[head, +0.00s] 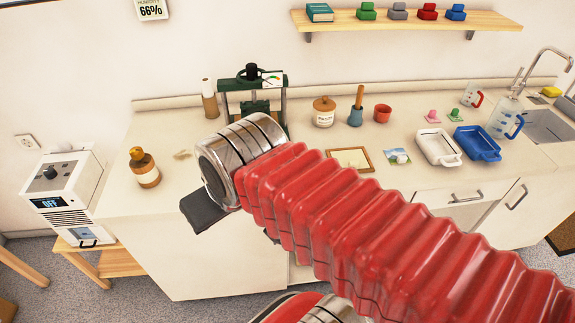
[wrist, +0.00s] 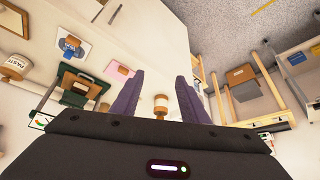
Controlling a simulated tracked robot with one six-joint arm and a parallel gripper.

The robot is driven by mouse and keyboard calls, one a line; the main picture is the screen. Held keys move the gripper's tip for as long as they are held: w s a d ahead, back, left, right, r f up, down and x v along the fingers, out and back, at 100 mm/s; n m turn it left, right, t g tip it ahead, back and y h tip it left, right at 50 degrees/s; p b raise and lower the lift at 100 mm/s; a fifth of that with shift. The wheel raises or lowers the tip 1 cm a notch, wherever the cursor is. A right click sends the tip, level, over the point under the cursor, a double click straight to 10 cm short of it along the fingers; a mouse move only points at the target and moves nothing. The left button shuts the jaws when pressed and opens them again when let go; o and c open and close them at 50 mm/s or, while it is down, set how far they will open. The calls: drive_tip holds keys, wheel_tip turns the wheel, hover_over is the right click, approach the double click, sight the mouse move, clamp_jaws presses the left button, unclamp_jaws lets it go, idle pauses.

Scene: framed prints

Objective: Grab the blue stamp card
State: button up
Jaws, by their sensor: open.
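In the wrist view a pale card with a blue stamp shape (wrist: 70,46) lies on the counter at the upper left, left of my fingers and apart from them. In the head view my arm hides that part of the counter. My gripper (wrist: 160,76) is open and empty, its two purple-grey fingers spread. In the head view its dark body (head: 203,210) hangs at the counter's front edge, with the fingertips not clearly seen.
A green press (head: 252,100) stands at the back of the counter (head: 130,200). A brown bottle (head: 145,168) stands left; in the wrist view a pink card (wrist: 121,71) lies near the press. A wooden frame (head: 352,158), picture card (head: 398,157) and trays (head: 438,147) are right.

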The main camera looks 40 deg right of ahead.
drive_tip(key=w+d+f+m+h, duration=0.1)
drive_tip(key=w+d+m, duration=0.1)
drive_tip(key=d, duration=0.7)
drive_tip(key=w+d+f+m+g, duration=0.1)
drive_tip(key=w+d+f+m, duration=0.1)
drive_tip(key=w+d, duration=0.3)
drive_tip(key=w+d+f+m+h, duration=0.1)
drive_tip(key=w+d, duration=0.3)
drive_tip(key=d, duration=0.9)
drive_tip(key=shift+d+f+m+g+h, duration=0.3)
drive_tip(key=shift+d+f+m+g, duration=0.1)
drive_tip(key=shift+f+m, duration=0.4)
drive_tip(key=shift+a, duration=0.1)
drive_tip(key=shift+x, duration=4.25)
drive_tip(key=shift+w+f, duration=0.1)
